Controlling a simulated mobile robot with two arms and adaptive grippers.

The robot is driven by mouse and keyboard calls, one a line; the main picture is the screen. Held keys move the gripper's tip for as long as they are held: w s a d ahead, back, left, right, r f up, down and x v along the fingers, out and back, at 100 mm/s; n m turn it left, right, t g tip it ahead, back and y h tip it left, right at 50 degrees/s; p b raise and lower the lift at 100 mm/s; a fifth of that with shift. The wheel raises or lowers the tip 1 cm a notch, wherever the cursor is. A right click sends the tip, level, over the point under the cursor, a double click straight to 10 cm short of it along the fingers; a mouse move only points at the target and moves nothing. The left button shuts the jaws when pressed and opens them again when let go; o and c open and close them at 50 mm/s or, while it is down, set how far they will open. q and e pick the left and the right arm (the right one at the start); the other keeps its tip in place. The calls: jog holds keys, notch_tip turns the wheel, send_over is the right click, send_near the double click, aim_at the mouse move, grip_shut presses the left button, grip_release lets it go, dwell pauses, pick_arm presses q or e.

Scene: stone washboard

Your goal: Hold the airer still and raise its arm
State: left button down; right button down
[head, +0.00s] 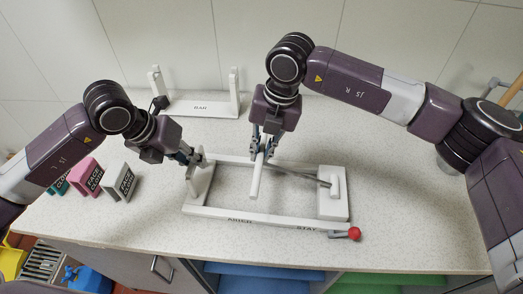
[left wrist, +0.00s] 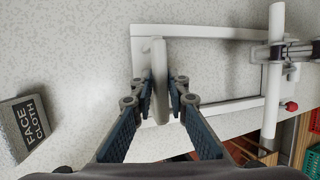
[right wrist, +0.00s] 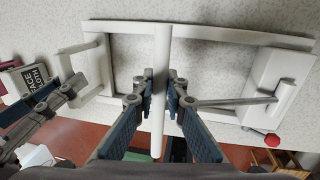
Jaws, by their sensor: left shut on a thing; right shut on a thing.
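The airer is a white rectangular frame (head: 215,211) lying on the counter, marked AIRER and STAY along its front rail. My left gripper (head: 197,160) is shut on the white handle (left wrist: 158,60) at the frame's left end. The airer's arm is a thin grey rod (head: 296,174) running from the block (head: 334,190) at the right end to a white crossbar (head: 256,182). My right gripper (head: 262,152) is shut on that crossbar, which also shows in the right wrist view (right wrist: 161,55). The crossbar lies over the frame; its exact height is hard to tell. A red knob (head: 354,233) sits at the front right corner.
A white stand (head: 205,107) with two uprights is at the back by the tiled wall. Grey (head: 119,183) and pink (head: 86,177) face cloth blocks, and a green one, stand left of the airer. The counter's front edge is close to the frame. The right-hand counter is clear.

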pick_arm(q)
jog(key=shift+s+a+f, duration=0.1)
jog(key=shift+a+f, duration=0.05)
jog(key=shift+f, duration=0.1)
pick_arm(e)
jog(key=shift+d, duration=0.1)
jog(key=shift+d+r+y, duration=0.2)
jog(key=shift+r+y, duration=0.1)
jog(key=shift+r, duration=0.1)
pick_arm(q)
jog(key=shift+a, duration=0.1)
pick_arm(e)
jog(key=d+r+y, duration=0.3)
jog(key=d+r, duration=0.2)
jog(key=d, duration=0.4)
jog(key=s+d+r+y, duration=0.1)
jog(key=d+r+y, duration=0.3)
jog(key=d, duration=0.6)
jog(key=shift+r, duration=1.25)
jog(key=shift+a, duration=0.1)
jog(key=c, duration=2.1)
grip_release()
pick_arm(q)
jog(key=shift+r, duration=0.1)
pick_arm(e)
jog(key=shift+o, duration=0.8)
jog(key=shift+r, duration=0.2)
